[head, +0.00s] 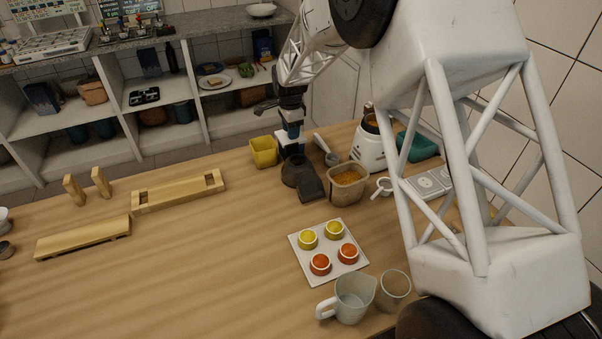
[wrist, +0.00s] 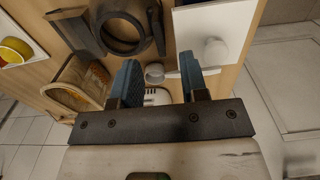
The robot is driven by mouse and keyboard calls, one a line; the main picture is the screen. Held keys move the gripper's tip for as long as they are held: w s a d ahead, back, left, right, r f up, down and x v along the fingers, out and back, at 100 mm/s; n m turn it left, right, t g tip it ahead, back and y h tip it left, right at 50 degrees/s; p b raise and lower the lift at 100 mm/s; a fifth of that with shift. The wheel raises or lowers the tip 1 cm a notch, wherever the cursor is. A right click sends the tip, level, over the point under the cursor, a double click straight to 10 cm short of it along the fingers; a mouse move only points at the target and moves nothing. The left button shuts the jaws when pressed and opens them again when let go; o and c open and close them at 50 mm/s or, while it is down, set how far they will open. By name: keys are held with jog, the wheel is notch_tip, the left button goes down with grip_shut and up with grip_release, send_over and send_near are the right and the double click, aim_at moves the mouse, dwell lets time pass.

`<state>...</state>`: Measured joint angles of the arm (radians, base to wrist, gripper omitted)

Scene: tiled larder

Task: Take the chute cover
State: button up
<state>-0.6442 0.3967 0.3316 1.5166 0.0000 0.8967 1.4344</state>
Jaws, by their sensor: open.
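A dark grey part with a round ring (head: 297,172) and a flat, angled end lies on the wooden table; it is the likeliest chute cover, though I cannot tell for certain. In the wrist view the ring (wrist: 106,30) is up and left of the fingers, its flat end further left. My gripper (head: 290,148) points down just above and behind the part in the head view, partly overlapping it. In the wrist view my gripper (wrist: 160,72) has its blue fingers spread, with nothing held. A white scoop (wrist: 154,73) shows between them, below.
Close around are a yellow bin (head: 263,153), a tub of orange grains (head: 347,187) and a white appliance (head: 368,152). A white tray (head: 329,272) holding yellow and red cups, a jug (head: 353,297) and a glass (head: 394,290) stand in front.

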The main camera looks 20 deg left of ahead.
aim_at(292, 144)
jog(key=shift+d+f, duration=0.1)
jog(key=shift+f, duration=2.3)
jog(key=shift+c, duration=0.3)
grip_shut()
